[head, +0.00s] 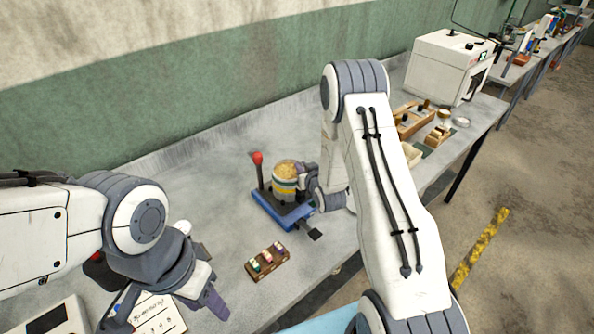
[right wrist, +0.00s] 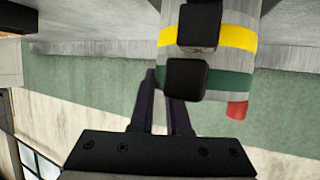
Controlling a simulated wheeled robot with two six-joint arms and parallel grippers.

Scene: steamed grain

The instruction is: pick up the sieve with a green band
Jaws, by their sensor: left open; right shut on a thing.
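The sieve with a green band (right wrist: 232,84) is in a stack with a sieve with a yellow band (right wrist: 236,38); both have black side blocks. In the head view the round stack (head: 285,178), with tan grain showing on top, is over a blue base (head: 275,210) beside a red-knobbed lever (head: 257,160). My right gripper (head: 308,180) is at the stack's right side. In the right wrist view its dark fingers (right wrist: 165,100) are shut at the green-banded sieve's black block, which partly hides the contact. My left gripper (head: 168,306) is open and empty at lower left.
A small wooden rack (head: 267,261) with coloured items lies in front of the base. A written card (head: 158,313) lies under my left gripper. A white machine (head: 445,65) and wooden holders (head: 412,120) stand at back right. The table left of the base is clear.

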